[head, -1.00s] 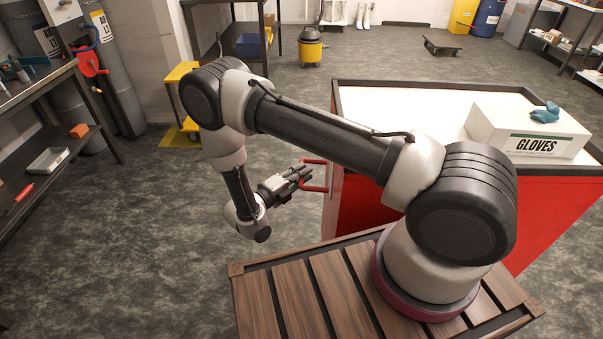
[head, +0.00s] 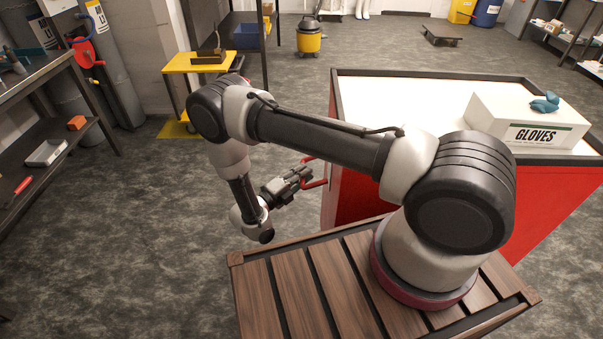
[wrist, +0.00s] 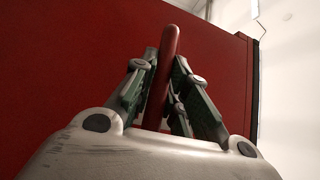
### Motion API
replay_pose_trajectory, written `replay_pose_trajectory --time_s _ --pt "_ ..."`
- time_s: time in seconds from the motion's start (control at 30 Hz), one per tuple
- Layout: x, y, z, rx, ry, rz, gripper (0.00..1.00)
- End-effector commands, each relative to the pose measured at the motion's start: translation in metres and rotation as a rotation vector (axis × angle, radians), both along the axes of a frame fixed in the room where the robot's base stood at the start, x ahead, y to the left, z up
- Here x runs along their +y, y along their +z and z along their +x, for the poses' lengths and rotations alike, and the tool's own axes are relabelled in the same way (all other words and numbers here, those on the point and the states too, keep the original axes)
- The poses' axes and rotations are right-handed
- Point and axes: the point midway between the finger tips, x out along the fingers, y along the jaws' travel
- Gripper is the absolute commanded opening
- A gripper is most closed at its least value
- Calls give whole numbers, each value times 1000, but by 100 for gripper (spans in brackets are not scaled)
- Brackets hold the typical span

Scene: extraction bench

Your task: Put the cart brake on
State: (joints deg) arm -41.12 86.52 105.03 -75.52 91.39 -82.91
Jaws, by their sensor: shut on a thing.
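The cart (head: 350,185) is a red cabinet with a white, dark-rimmed top, standing just beyond my wooden-slatted deck. A red bar handle (head: 317,183) juts from its left side. My gripper (head: 301,177) is at this handle, shut on it. In the wrist view, the handle (wrist: 168,55) runs upright between the two green-padded fingers (wrist: 160,95), against the red cart side (wrist: 70,60). The fingers hide part of the handle in the head view. I see no separate brake lever or pedal; the cart's lower parts and wheels are hidden.
A white gloves box (head: 530,122) with a teal glove (head: 545,102) sits on the cart top. A yellow stand (head: 195,62) is behind my arm. A workbench (head: 60,75) lines the left. The floor between bench and cart is clear.

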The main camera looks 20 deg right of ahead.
Motion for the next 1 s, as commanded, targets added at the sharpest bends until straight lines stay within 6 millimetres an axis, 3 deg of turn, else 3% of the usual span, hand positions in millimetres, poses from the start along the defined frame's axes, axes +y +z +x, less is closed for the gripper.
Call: replay_pose_trajectory --time_s 0.43,0.47,0.57,0.87,1.0 --pt "-2 -3 -1 6 -3 3 0" --pt "-2 -3 -1 6 -3 3 21" --pt "-2 -3 -1 5 -3 2 37" --pt "0 -2 -1 3 0 1 37" --pt "12 -3 -6 2 3 1 37"
